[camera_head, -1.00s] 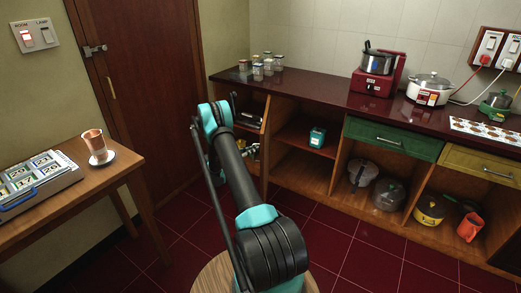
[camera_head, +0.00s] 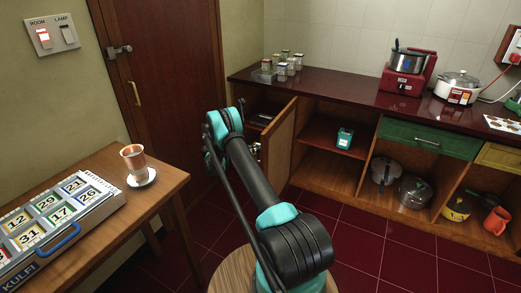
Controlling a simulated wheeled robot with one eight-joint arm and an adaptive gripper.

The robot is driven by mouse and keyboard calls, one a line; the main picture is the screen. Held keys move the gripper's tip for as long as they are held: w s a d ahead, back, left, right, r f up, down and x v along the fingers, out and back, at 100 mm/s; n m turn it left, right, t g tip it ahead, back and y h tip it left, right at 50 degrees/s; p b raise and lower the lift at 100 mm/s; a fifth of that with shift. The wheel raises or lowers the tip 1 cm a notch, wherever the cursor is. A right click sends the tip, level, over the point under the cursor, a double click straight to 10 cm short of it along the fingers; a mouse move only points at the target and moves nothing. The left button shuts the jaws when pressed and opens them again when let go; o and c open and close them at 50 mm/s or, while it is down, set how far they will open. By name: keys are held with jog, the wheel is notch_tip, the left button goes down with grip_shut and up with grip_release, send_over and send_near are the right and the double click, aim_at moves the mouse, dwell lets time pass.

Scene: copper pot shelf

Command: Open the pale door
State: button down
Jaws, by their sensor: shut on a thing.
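The pale door (camera_head: 281,142) is a light wooden cabinet door under the left end of the counter. It stands swung out from the cabinet, with an opening visible to its left. My arm reaches forward toward it. My gripper (camera_head: 256,151) is mostly hidden behind my arm, at the door's left side. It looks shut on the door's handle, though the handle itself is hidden.
A round stool (camera_head: 232,272) is at the bottom. Open shelves (camera_head: 322,165) lie right of the door; red floor is clear there.

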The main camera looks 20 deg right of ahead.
jog(key=shift+a, duration=0.35)
jog(key=c, duration=1.9)
grip_release()
jog(key=shift+w, duration=0.1)
jog(key=a, duration=0.4)
jog(key=w+a, duration=0.1)
jog(key=a, duration=0.6)
jog(key=shift+w+a, duration=0.4)
